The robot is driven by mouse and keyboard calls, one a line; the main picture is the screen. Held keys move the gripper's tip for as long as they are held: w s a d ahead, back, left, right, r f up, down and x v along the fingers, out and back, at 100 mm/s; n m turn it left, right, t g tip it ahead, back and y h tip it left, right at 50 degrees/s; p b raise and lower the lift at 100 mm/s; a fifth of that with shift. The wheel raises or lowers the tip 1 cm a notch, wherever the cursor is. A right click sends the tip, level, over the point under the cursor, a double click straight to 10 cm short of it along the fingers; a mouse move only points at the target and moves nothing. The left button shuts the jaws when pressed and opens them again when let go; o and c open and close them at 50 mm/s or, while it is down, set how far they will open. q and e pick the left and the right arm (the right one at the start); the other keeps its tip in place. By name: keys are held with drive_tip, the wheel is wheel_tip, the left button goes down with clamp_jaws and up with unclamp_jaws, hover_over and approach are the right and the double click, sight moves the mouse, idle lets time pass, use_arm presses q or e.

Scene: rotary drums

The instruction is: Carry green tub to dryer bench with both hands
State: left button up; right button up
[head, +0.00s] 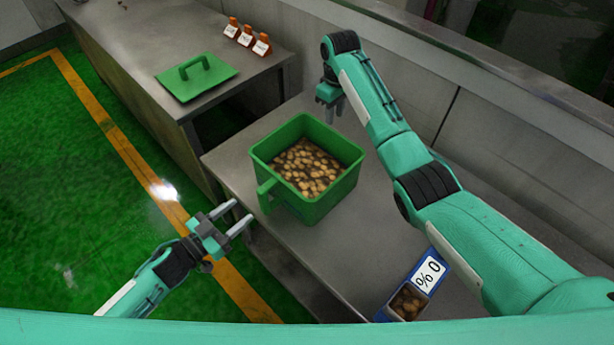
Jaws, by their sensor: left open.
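A green tub (309,206) full of brown, nut-like pieces stands upright on a grey metal bench (370,240). A handle (268,193) sticks out from its left side; a far-side handle cannot be made out. My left gripper (241,216) is open and empty, left of the tub and near its handle, not touching it. My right gripper (327,110) points down beyond the tub's far right corner, apart from it; its finger gap is too small to judge. Which bench is the dryer bench cannot be told from any readable label.
Another grey bench (130,45) at the upper left carries a green lid (196,76) with a handle and several orange tags (246,37). A small blue bin (408,302) with a "% 0" card sits at the front right. A wall (480,120) runs behind.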

sight(267, 185)
use_arm(q)
drive_tip(key=x, duration=1.1)
use_arm(e)
wheel_tip(267, 185, down, 11)
use_arm(q)
drive_tip(key=c, duration=0.5)
use_arm(e)
drive_tip(key=c, duration=0.5)
use_arm(q)
clamp_jaws()
use_arm(e)
clamp_jaws()
use_arm(q)
drive_tip(key=shift+w+r, duration=0.1)
drive_tip(key=shift+r, duration=0.05)
use_arm(e)
drive_tip(key=shift+w+r, duration=0.15)
